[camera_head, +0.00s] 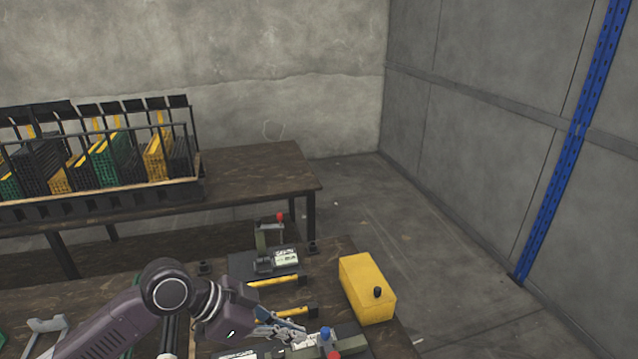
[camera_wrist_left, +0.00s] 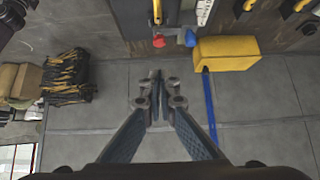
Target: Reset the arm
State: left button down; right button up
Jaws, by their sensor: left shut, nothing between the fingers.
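My left arm comes in from the left in the head view. Its gripper (camera_head: 290,332) is over the front of the dark worktable, close to a press with a blue knob (camera_head: 325,334) and a red knob. In the left wrist view the gripper's fingertips (camera_wrist_left: 158,92) are together, with nothing between them. The red knob (camera_wrist_left: 158,41) and the blue knob (camera_wrist_left: 190,38) show above the fingertips in that view, apart from them. The gripper hides part of the press in the head view. My right gripper is not in view.
A yellow box (camera_head: 366,290) with a black knob stands at the worktable's right edge. A second press (camera_head: 270,236) with a red knob is at the back. Yellow-and-black bars (camera_head: 275,282) lie between. A rack (camera_head: 100,200) of crates stands on the far table. Open floor (camera_head: 430,240) lies right.

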pick_arm(q)
jog(key=s+d+f+n+y, duration=0.2)
jog(key=s+f+n, duration=0.1)
jog(key=s+f, duration=0.55)
jog(key=s+a+f+n+y, duration=0.3)
jog(key=s+a+f+n, duration=0.15)
jog(key=s+a, duration=0.3)
jog(key=s+a+f+n+y, duration=0.3)
jog(key=s+a+n, duration=0.2)
jog(key=s+a, duration=0.25)
notch_tip(320, 180, down, 26)
jog(key=s, duration=0.1)
jog(key=s+a+f+g, duration=0.1)
jog(key=s+f, duration=0.7)
jog(key=s, duration=0.1)
jog(key=s+a+f+g, duration=0.1)
jog(key=s+a+f, duration=0.1)
jog(key=s+f, duration=0.6)
jog(key=shift+s+a+f+y, duration=0.25)
jog(key=shift+s+f+y, duration=0.05)
jog(key=shift+s, duration=0.05)
